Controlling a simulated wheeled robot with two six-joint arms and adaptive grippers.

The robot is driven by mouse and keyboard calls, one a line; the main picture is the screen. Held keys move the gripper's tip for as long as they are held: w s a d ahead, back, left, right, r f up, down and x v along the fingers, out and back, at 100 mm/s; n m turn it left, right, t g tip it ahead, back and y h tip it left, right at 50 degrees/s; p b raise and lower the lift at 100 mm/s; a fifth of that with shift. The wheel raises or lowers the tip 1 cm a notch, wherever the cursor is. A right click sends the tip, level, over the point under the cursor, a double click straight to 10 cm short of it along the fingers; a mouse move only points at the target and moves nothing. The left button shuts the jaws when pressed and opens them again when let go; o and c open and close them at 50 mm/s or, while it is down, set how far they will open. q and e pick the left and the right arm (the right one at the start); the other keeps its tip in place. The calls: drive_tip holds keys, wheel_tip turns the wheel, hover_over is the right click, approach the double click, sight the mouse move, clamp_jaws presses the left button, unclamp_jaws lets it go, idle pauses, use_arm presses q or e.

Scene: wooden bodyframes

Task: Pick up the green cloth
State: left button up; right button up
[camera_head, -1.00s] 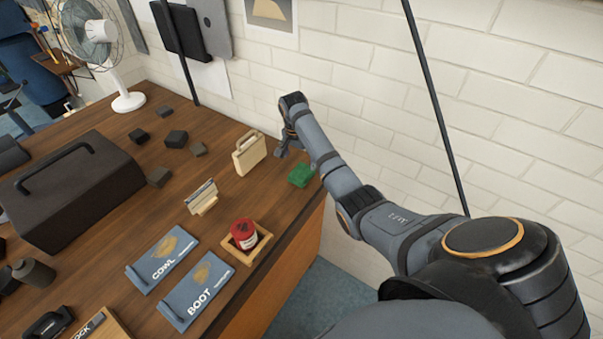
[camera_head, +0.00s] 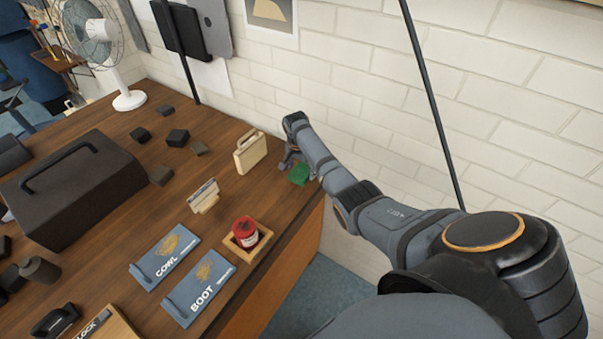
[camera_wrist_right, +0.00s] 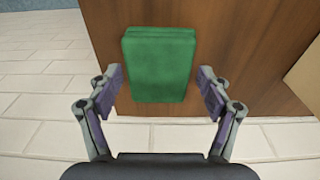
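The green cloth (camera_head: 299,174) is a small folded block lying on the wooden table near its right edge, close to the brick wall. It also shows in the right wrist view (camera_wrist_right: 160,64), at the top middle. My right gripper (camera_wrist_right: 160,84) is open, with one finger on each side of the cloth's near part and a gap on both sides. In the head view the right gripper (camera_head: 288,160) is just beside the cloth, partly hidden by its arm. My left gripper is not in view.
A wooden bag-shaped piece (camera_head: 250,151) stands left of the cloth. A red tin (camera_head: 245,231) sits in a wooden tray (camera_head: 261,246) nearer the front. A card holder (camera_head: 203,196) and dark blocks (camera_head: 177,137) are further left. The brick wall (camera_head: 370,100) closes the right side.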

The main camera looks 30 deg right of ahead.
sight(302, 169)
drive_tip(key=c, duration=0.7)
drive_tip(key=shift+c, duration=0.2)
drive_tip(key=shift+w+r, duration=0.1)
drive_tip(key=shift+r, duration=0.15)
wheel_tip(302, 169, up, 3)
drive_tip(key=shift+f, duration=0.2)
drive_tip(key=s+r, duration=1)
drive_tip(key=s, duration=0.4)
drive_tip(key=shift+p, duration=0.4)
